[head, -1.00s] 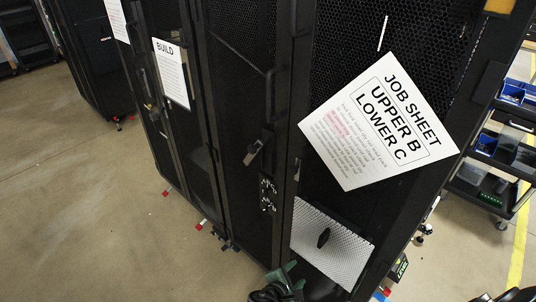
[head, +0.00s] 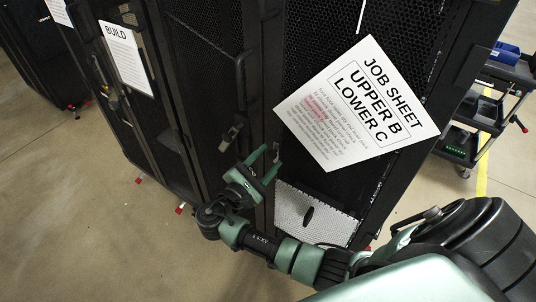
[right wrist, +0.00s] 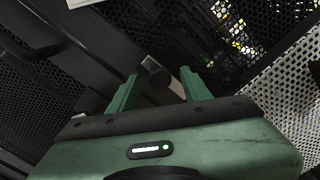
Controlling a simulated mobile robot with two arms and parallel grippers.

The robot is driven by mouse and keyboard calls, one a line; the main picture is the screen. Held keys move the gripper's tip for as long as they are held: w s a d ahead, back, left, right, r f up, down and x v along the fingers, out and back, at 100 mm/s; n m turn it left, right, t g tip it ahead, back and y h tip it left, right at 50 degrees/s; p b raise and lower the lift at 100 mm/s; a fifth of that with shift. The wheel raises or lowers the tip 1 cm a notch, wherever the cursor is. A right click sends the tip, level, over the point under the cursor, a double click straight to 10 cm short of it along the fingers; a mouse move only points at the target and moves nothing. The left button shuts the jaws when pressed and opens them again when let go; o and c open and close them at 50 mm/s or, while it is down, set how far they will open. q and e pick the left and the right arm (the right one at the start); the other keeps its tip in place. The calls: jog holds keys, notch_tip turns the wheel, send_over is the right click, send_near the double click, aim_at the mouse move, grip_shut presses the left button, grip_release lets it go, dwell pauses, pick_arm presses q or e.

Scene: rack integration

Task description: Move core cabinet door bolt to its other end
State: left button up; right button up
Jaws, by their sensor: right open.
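The core cabinet door (head: 208,85) is a tall black mesh door, and it looks closed. A dark round-ended knob (right wrist: 154,72), which looks like the bolt, sits on the black frame between my right fingertips in the right wrist view, with no clear contact. In the head view a small metal piece (head: 277,152) shows at the door's edge beside the fingers; I cannot tell whether it is the same part. My right gripper (head: 264,162) is open, raised in front of the door edge. The bolt's ends cannot be made out. My left gripper is out of view.
A latch handle (head: 231,136) sits on the door just above and left of my right gripper. A job sheet (head: 357,103) and a white perforated panel (head: 310,213) are at the right-hand cabinet. A cart (head: 490,110) stands far right. The floor at left is clear.

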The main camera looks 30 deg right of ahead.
jog(key=shift+w+d, duration=0.15)
jog(key=shift+d, duration=0.2)
grip_shut()
dwell(1.2)
